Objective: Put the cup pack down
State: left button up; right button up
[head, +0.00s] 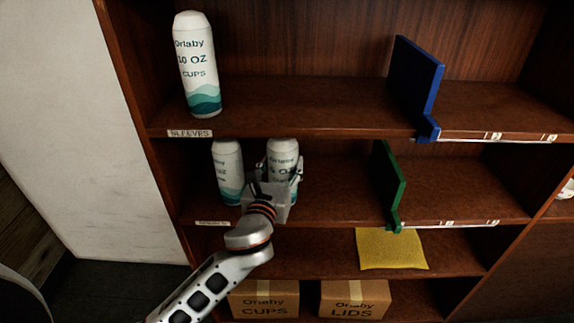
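A white cup pack (283,153) with dark lettering stands upright on the middle shelf (340,200). My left gripper (281,172) is in front of it, with a finger on each side of the pack. It looks shut on the pack, and the gripper body hides the pack's lower part. I cannot tell whether the pack's base touches the shelf. A second cup pack (228,172) stands upright just left of it. A third cup pack (197,65), marked 10 OZ CUPS, stands on the upper shelf (310,105) at the left. My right gripper is not in view.
A blue divider (415,75) stands on the upper shelf and a green divider (389,185) on the middle shelf. Middle-shelf room is clear between the held pack and the green divider. A yellow cloth (390,250) and boxes marked CUPS (264,302) and LIDS (354,302) are below.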

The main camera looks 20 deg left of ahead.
pick_arm(q)
jog(key=shift+w+a+f+b, duration=0.1)
jog(key=shift+w+f+b, duration=0.2)
jog(key=shift+w+f, duration=0.65)
jog(key=shift+w+f+b, duration=0.3)
jog(key=shift+w+f, duration=0.45)
jog(key=shift+w, duration=0.4)
jog(key=shift+f, duration=0.15)
jog(key=o, duration=1.4)
jog(key=shift+f, duration=0.1)
